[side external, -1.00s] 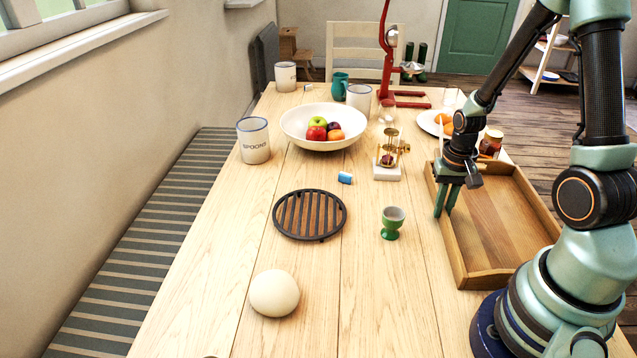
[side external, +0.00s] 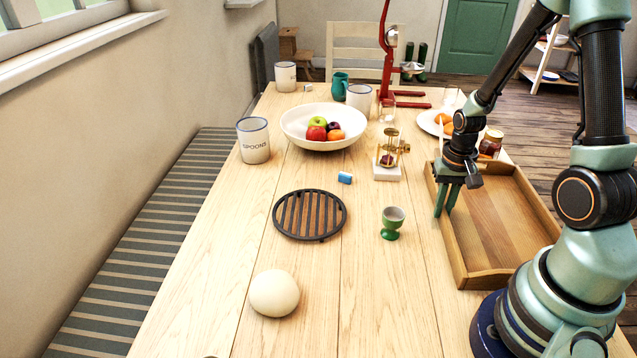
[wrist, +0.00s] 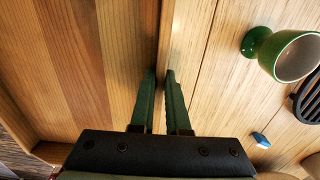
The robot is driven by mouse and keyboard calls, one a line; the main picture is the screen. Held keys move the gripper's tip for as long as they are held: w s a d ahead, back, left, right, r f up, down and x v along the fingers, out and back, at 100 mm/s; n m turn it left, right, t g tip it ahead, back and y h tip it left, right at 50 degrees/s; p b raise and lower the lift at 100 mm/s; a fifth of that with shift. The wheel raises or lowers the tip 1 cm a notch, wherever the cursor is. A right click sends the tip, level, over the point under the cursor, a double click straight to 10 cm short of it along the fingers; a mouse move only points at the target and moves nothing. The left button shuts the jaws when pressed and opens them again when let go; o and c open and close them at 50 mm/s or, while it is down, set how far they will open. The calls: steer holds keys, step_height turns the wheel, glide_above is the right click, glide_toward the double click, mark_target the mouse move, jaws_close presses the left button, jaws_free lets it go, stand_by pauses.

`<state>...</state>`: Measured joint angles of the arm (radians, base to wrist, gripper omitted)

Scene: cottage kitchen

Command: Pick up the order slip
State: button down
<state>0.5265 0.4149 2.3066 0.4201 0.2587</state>
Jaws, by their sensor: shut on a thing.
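My gripper (side external: 443,212) points down at the left wall of the wooden tray (side external: 459,262). In the wrist view, its two green fingers (wrist: 158,80) stand close together on either side of the tray's wall (wrist: 172,25), shut on that wall. I cannot make out an order slip in either view, and no paper shows between the fingers.
A green egg cup (side external: 392,223) stands left of the tray. A fruit bowl (side external: 290,128) and a brass instrument on a white base (side external: 386,172) stand behind.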

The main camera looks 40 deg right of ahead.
stand_by(0.3)
step_height(320, 180, up, 20)
step_height(320, 180, down, 20)
steer(key=shift+r, duration=0.15)
stand_by(1.0)
steer(key=c, duration=0.9)
jaws_free()
